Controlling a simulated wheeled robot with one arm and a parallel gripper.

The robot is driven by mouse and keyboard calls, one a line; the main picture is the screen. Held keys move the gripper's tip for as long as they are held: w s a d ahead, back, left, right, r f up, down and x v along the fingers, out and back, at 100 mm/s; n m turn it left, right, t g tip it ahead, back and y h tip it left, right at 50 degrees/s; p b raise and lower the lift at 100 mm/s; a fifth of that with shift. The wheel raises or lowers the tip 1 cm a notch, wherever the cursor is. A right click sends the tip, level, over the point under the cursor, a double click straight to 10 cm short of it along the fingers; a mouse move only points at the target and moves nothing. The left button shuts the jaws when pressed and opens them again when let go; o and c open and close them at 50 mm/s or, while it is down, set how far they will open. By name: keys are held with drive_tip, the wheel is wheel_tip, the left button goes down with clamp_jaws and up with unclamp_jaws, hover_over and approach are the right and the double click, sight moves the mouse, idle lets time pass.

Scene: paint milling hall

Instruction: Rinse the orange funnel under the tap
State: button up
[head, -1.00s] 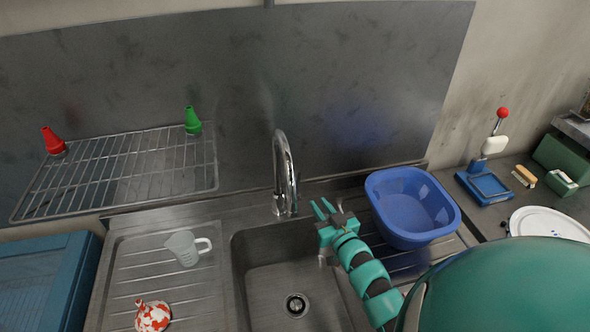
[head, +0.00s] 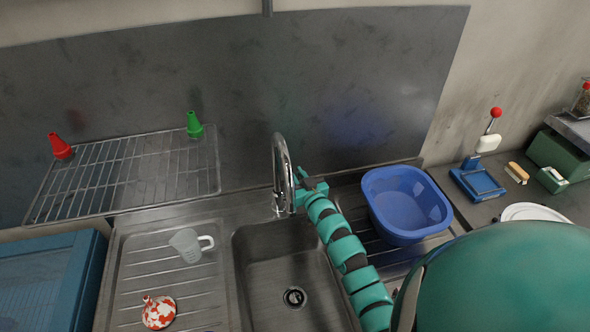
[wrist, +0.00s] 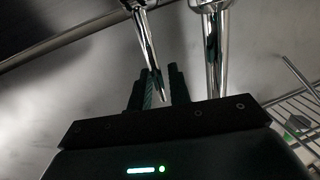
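The funnel (head: 158,312), orange-red with white blotches, lies on the ribbed drainboard left of the sink basin (head: 262,275), away from my gripper. The chrome tap (head: 282,170) stands behind the basin, its spout curving over. My gripper (head: 311,181) is just right of the tap's column, with its fingers apart. In the wrist view the dark fingers (wrist: 153,90) point at the wall, and a tapering chrome part (wrist: 148,50) shows in line with the gap between them. The tap column (wrist: 212,50) is beside them. I cannot tell whether the fingers touch the chrome. No water stream is visible.
A clear jug (head: 187,245) stands on the drainboard behind the funnel. A blue basin (head: 405,205) sits right of my arm. A wire rack (head: 130,170) at the back left bears a red cone (head: 60,147) and a green cone (head: 194,126). A blue crate (head: 45,275) is at far left.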

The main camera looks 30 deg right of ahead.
drive_tip(key=shift+w+d, duration=0.1)
drive_tip(key=shift+w, duration=0.75)
drive_tip(key=shift+c, duration=0.5)
clamp_jaws()
